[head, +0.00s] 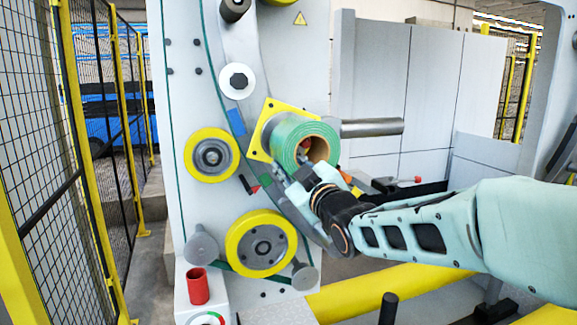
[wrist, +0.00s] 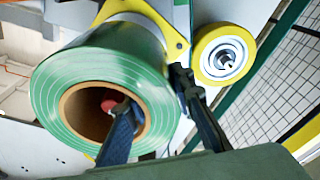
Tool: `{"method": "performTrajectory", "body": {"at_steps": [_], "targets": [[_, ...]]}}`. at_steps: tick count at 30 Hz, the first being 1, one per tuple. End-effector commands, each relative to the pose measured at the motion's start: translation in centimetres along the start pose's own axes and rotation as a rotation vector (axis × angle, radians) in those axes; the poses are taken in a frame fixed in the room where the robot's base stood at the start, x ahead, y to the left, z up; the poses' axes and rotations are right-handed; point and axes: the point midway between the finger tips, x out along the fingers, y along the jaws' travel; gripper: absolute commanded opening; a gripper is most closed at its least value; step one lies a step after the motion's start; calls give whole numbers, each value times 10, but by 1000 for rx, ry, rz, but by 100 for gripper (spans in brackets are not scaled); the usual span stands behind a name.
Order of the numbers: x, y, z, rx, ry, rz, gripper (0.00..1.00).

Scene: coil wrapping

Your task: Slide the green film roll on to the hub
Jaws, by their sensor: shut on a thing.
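The green film roll (head: 292,132) is in front of a yellow plate (head: 283,108) on the machine panel, its brown core facing me. In the wrist view the roll (wrist: 112,52) fills the left half, with the yellow plate (wrist: 150,15) behind it. My gripper (head: 297,174) is shut on the roll's wall; in the wrist view one finger of the gripper (wrist: 157,92) is inside the core and the other outside. A red tip, apparently the hub's end (wrist: 109,105), shows inside the core. The rest of the hub is hidden, so I cannot tell how far the roll is around it.
A grey bar (head: 370,128) sticks out to the right behind the roll. Yellow-rimmed rollers (head: 211,155) (head: 261,243) are left of and below it. A red cylinder (head: 198,287) stands on a white ledge at lower left. A yellow rail (head: 375,289) runs along below my arm.

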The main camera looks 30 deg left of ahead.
Motion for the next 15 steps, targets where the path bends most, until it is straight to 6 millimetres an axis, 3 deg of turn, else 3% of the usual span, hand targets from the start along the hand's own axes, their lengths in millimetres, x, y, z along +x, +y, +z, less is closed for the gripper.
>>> {"method": "performTrajectory", "body": {"at_steps": [15], "targets": [[12,3,-4,-4,10,5,0]]}}
